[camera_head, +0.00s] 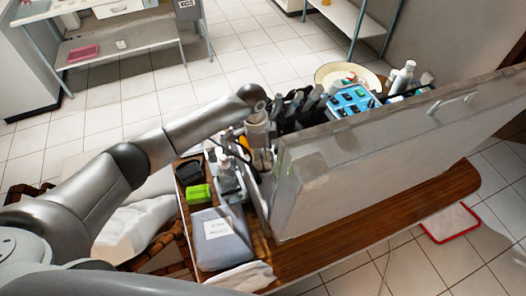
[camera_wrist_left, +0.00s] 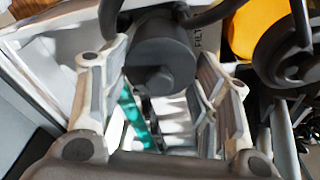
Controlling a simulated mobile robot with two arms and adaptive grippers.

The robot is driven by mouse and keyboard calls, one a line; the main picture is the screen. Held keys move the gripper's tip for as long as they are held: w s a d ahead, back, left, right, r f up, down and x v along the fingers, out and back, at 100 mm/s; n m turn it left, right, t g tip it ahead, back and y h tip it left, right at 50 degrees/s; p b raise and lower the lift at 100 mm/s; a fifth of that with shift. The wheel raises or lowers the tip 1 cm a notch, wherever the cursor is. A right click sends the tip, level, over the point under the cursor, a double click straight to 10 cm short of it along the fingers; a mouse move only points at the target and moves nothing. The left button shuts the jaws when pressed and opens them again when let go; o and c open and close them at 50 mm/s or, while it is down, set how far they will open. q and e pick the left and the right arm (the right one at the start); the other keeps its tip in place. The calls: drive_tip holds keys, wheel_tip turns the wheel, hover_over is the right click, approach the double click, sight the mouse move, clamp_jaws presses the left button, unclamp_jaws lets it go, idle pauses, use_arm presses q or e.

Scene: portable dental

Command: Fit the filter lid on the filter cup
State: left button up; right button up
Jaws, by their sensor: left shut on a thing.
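My left gripper (camera_head: 260,158) reaches down at the left end of the grey case. In the left wrist view its two fingers (camera_wrist_left: 165,100) stand on either side of a dark grey, round piece (camera_wrist_left: 162,60), and they are shut on it. It looks like the filter lid, but I cannot tell for certain. Part of a printed label starting "FILT" shows on the pale surface beside it. I cannot make out the filter cup; the arm and fingers hide much of that spot. My right gripper is not in view.
The large grey case panel (camera_head: 370,160) stands upright on the wooden table (camera_head: 290,262), close right of the gripper. A green block (camera_head: 199,194) and a grey-blue package (camera_head: 219,238) lie to the left. Dark instruments and a blue rack (camera_head: 352,101) stand behind the panel.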

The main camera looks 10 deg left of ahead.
use_arm(q)
drive_tip(key=o, duration=1)
drive_tip(key=shift+c, duration=0.2)
wheel_tip(320, 180, up, 12)
drive_tip(key=a, duration=0.1)
drive_tip(key=shift+s+a, duration=0.15)
drive_tip(key=shift+a, duration=0.05)
drive_tip(key=shift+f, duration=0.15)
